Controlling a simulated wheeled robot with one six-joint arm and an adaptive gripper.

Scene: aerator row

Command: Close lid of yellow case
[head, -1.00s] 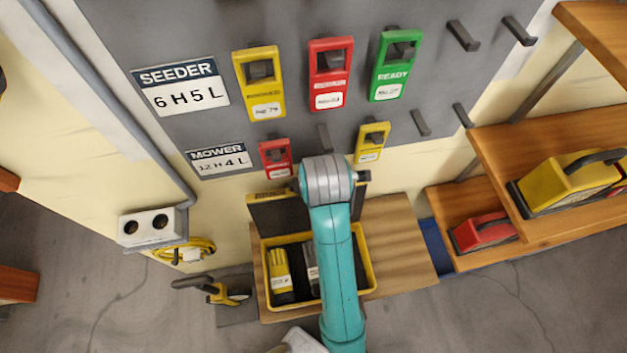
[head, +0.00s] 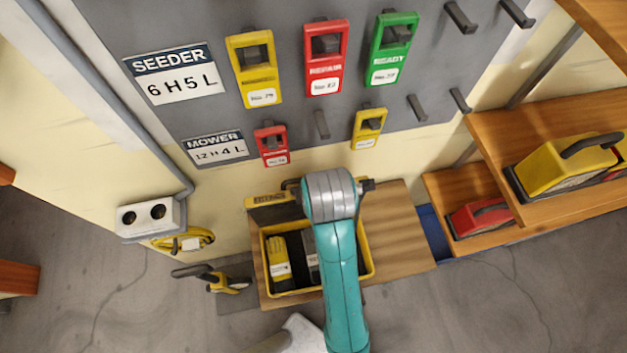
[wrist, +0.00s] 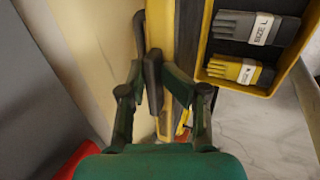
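The yellow case (head: 369,258) sits open on a wooden bench against the wall. Its lid (head: 268,199) stands up at the back, and its dark inner face shows only as a narrow band. Yellow gloves (head: 281,262) and grey gloves lie inside; both pairs also show in the wrist view. In the head view my arm hides the fingers and part of the case and lid; contact cannot be told.
Tags hang on the grey wall board (head: 220,40). Wooden shelves (head: 540,110) at the right hold a yellow case (head: 560,170) and a red case (head: 480,216). A socket box (head: 148,218) and coiled yellow cable (head: 183,240) are at the left. The bench's right part is clear.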

